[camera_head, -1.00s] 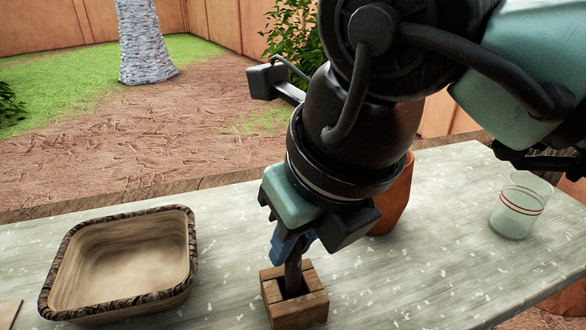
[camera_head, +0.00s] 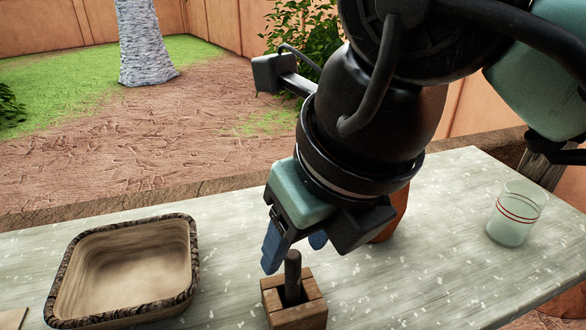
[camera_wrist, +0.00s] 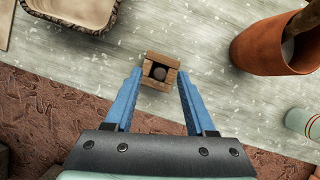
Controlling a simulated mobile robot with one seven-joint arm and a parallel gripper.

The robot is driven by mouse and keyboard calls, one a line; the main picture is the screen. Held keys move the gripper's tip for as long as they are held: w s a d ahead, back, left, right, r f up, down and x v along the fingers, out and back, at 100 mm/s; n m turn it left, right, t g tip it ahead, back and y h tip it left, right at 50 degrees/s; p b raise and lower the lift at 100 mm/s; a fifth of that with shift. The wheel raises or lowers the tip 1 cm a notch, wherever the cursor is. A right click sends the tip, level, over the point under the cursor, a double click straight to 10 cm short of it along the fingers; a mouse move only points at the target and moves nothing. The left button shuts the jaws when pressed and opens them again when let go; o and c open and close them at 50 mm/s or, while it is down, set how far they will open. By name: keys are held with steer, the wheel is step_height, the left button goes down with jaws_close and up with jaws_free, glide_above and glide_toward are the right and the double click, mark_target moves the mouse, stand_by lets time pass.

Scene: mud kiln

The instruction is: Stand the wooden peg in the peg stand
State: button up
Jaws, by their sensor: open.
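The dark wooden peg (camera_head: 292,272) stands upright in the square opening of the brown wooden peg stand (camera_head: 296,311), its upper part above the rim. In the wrist view the peg (camera_wrist: 158,74) shows end-on as a dark round top inside the stand (camera_wrist: 157,86). My gripper (camera_head: 295,254) is open and empty, just above the peg in the head view. In the wrist view its blue fingers (camera_wrist: 160,84) are spread on either side of the stand, apart from the peg. The peg's lower end is hidden inside the stand.
A tan basin with a dark rim (camera_head: 125,308) sits left on the pale table. A terracotta pot (camera_wrist: 257,48) stands behind my gripper, partly hidden in the head view. A glass with red lines (camera_head: 515,213) stands at the right.

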steer(key=p+v, duration=0.5)
steer(key=v, duration=0.5)
steer(key=shift+r, duration=0.15)
